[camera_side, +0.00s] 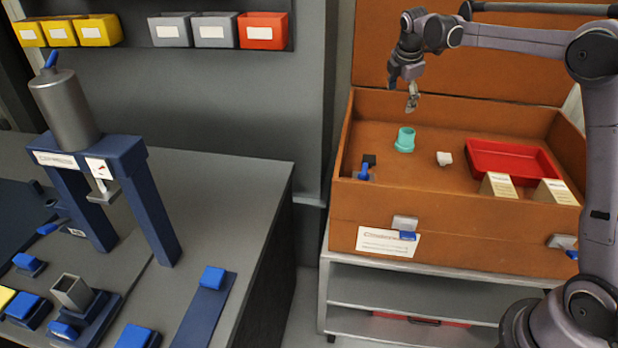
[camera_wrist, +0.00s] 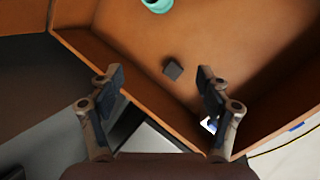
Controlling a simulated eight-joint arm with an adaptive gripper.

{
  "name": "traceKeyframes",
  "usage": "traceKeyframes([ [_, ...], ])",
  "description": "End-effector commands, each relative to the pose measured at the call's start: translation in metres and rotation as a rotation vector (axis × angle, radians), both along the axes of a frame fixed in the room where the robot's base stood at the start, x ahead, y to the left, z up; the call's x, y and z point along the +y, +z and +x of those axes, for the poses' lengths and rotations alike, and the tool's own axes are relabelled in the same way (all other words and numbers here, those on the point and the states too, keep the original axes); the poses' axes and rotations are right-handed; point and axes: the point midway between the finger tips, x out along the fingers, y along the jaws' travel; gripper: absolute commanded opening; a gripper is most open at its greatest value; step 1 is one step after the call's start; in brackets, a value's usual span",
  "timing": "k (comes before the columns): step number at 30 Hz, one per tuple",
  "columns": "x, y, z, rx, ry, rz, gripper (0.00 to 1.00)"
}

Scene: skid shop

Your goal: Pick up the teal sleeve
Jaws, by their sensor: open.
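The teal sleeve (camera_side: 405,139) stands upright on the floor of the open brown wooden crate (camera_side: 370,230), in its left half. In the wrist view part of the teal sleeve (camera_wrist: 158,4) shows at the top edge, cut off by the frame. My gripper (camera_side: 412,100) is above the crate, near its back left, higher than the sleeve and apart from it. In the wrist view my gripper (camera_wrist: 160,88) has its two fingers spread wide with nothing between them.
In the crate are a dark block (camera_wrist: 172,68) by a blue part (camera_side: 364,172), a white piece (camera_side: 444,158), a red tray (camera_side: 510,155) and two cream boxes (camera_side: 498,186). The crate walls surround them. A grey bench (camera_side: 255,200) with a blue press (camera_side: 120,150) stands left.

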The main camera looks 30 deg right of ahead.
Motion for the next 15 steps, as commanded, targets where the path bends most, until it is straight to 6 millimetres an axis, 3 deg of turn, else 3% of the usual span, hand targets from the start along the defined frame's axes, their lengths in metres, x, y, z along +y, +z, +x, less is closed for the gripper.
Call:
traceKeyframes([
  [3, -0.031, -0.022, 0.019, 0.082, 0.103, -0.05, 0.77],
  [9, -0.074, -0.06, 0.038, 0.215, 0.278, -0.114, 0.77],
  [15, -0.099, -0.085, 0.044, 0.299, 0.385, -0.144, 0.77],
])
